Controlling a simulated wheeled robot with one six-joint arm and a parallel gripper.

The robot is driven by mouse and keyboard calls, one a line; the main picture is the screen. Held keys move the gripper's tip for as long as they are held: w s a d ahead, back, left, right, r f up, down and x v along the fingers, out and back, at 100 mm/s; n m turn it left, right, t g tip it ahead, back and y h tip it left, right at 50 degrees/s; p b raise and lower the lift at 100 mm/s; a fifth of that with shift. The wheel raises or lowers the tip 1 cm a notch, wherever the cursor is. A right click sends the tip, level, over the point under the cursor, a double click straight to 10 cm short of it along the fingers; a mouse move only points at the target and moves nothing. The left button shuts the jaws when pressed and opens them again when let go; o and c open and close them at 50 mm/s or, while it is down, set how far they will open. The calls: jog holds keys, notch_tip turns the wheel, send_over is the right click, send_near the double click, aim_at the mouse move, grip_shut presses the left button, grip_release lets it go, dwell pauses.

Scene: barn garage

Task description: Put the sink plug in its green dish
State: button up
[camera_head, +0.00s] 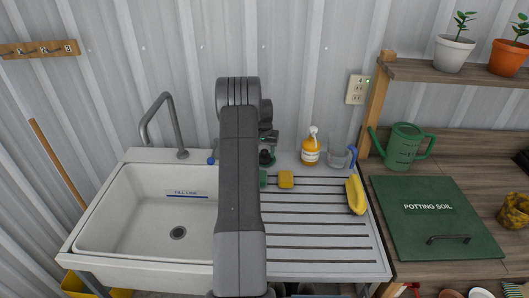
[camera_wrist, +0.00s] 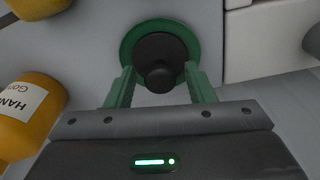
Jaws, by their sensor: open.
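The black sink plug (camera_wrist: 158,50), with its round knob toward the camera, shows in the wrist view inside the ring of the round green dish (camera_wrist: 128,43). It looks seated in the dish. My gripper (camera_wrist: 160,74) is open, with one green finger on each side of the plug's knob; I cannot tell whether they touch it. In the head view my gripper (camera_head: 267,155) is low at the back of the drainboard, right of the basin. There my arm and gripper mostly hide the dish and plug.
The white sink basin (camera_head: 145,215) is on the left with its tap (camera_head: 165,120).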

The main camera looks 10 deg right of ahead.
aim_at(264, 153)
notch_tip(264, 153, up, 12)
jog(key=s+p, duration=0.1)
jog(key=shift+s+a+f+p, duration=0.15)
jog(key=shift+a+f+p, duration=0.05)
jog(key=shift+a+p, duration=0.1)
